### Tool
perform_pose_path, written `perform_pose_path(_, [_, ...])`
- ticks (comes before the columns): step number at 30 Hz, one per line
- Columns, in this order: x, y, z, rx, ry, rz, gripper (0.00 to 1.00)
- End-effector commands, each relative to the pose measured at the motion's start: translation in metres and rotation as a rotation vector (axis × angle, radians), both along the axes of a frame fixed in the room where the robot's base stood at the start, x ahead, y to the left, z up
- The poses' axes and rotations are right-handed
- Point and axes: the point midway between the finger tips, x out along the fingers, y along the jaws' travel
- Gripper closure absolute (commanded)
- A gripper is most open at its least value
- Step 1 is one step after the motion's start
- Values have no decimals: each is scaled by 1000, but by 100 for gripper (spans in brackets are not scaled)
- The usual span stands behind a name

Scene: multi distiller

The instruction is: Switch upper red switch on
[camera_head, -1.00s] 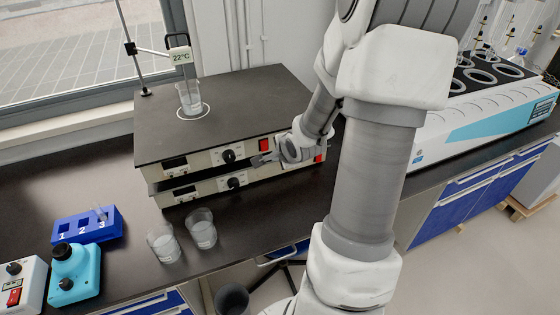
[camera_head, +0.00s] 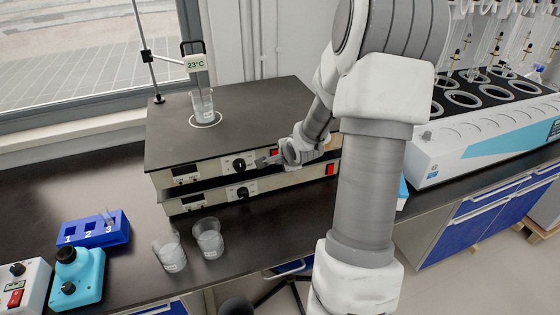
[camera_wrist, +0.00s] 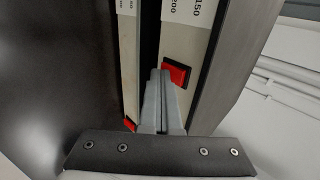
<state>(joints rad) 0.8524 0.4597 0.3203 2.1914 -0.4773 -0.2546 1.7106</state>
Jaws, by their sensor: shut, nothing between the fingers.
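Two hotplate units are stacked on the dark bench: the upper unit (camera_head: 210,169) and the lower unit (camera_head: 290,182). The upper red switch (camera_wrist: 176,73) shows in the wrist view on the upper unit's front strip. My gripper is shut and empty. Its fingertips (camera_wrist: 162,76) overlap the left edge of the upper switch in the wrist view; contact cannot be told.
A beaker (camera_head: 202,103) stands on the upper plate beside a display (camera_head: 195,63) reading 23°C. Two beakers (camera_head: 208,238) stand in front of the units. A blue rack (camera_head: 93,232) and teal device (camera_head: 76,277) are at left. A large white apparatus (camera_head: 480,150) is at right.

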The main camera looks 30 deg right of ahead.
Motion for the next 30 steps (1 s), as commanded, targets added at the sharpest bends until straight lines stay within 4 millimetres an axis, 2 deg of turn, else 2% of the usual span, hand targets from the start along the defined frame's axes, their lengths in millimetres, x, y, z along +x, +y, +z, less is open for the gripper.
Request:
perform_pose_path(1, [1,0,-6,-3,-20,-1,100])
perform_pose_path(21, [3,0,17,-4,-20,1,100])
perform_pose_path(30, [2,0,16,-3,-19,1,100])
